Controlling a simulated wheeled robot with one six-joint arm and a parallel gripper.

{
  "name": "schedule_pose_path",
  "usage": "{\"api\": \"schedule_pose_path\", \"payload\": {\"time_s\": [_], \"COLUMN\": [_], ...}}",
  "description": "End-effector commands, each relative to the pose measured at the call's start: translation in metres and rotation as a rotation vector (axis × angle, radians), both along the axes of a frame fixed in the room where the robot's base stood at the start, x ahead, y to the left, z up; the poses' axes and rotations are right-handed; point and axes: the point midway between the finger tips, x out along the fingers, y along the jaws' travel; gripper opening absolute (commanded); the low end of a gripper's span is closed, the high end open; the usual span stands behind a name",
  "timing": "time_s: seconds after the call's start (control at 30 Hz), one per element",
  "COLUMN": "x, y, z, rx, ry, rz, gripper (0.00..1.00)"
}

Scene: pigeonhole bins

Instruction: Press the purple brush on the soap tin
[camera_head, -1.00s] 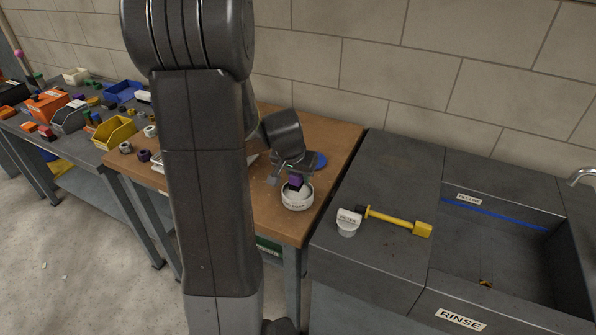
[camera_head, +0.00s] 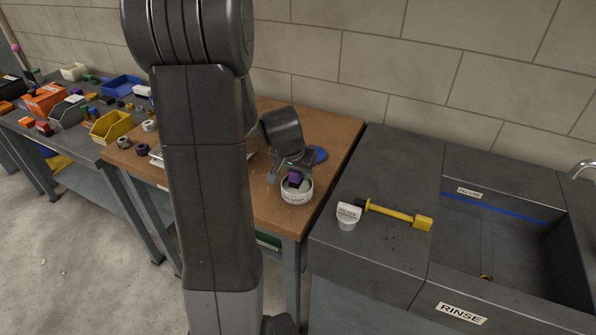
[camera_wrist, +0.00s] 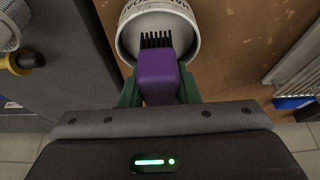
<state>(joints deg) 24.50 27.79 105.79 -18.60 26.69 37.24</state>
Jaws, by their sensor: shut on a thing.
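My gripper (camera_head: 290,176) is shut on the purple brush (camera_wrist: 157,72), which shows between its green fingers in the wrist view. The purple brush (camera_head: 295,177) also shows in the head view, at the soap tin. The soap tin (camera_head: 297,197) is a round white tin with lettering on its side, standing on the brown table near its right end. In the wrist view the brush's dark bristles lie over the mouth of the tin (camera_wrist: 122,40). I cannot tell whether the bristles touch what is inside.
A grey sink unit marked RINSE (camera_head: 461,313) stands to the right, with a yellow-handled tool (camera_head: 395,214) and a white FILTER cup (camera_head: 348,214) on top. A blue disc (camera_head: 320,155) lies behind the tin. Several bins and small parts are on the left bench.

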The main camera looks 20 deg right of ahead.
Motion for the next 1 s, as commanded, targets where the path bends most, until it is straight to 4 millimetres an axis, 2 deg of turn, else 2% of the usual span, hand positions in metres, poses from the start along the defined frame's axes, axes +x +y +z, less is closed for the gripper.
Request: {"api": "schedule_pose_path", "payload": {"time_s": [1.0], "x": [0.0], "y": [0.0], "z": [-0.016], "rx": [0.0], "ry": [0.0], "rz": [0.0], "gripper": [0.11]}}
